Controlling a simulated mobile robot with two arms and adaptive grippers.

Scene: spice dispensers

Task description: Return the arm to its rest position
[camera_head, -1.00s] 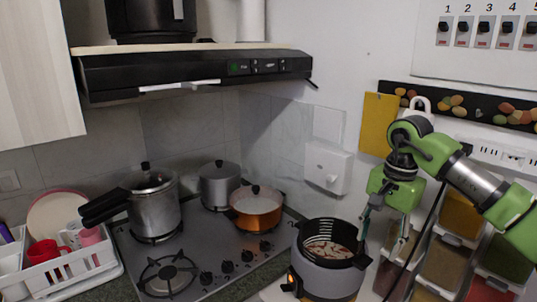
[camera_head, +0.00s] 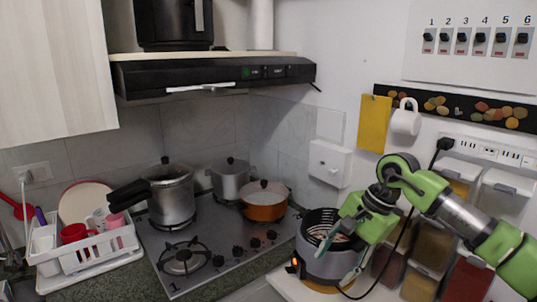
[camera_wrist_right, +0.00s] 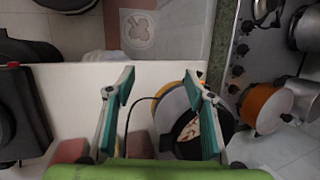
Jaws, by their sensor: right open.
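My right arm, green and grey, comes in from the right in the head view. Its right gripper (camera_head: 340,250) has teal fingers that are apart and point down and to the left, in front of the black and grey cooker (camera_head: 318,262). In the right wrist view the gripper (camera_wrist_right: 158,88) is open with nothing between its fingertips. The cooker (camera_wrist_right: 186,135) shows there partly behind the right finger, with pale and reddish pieces inside. The spice dispensers (camera_head: 432,247) hang on the wall at the right, partly hidden by my arm. My left gripper is not in view.
The cooker stands on a white counter (camera_wrist_right: 160,72). A stove left of it holds an orange pot (camera_head: 264,205), a pressure cooker (camera_head: 172,197) and a grey pot (camera_head: 230,180). A dark cable hangs near my arm. A white dish rack (camera_head: 95,254) is far left.

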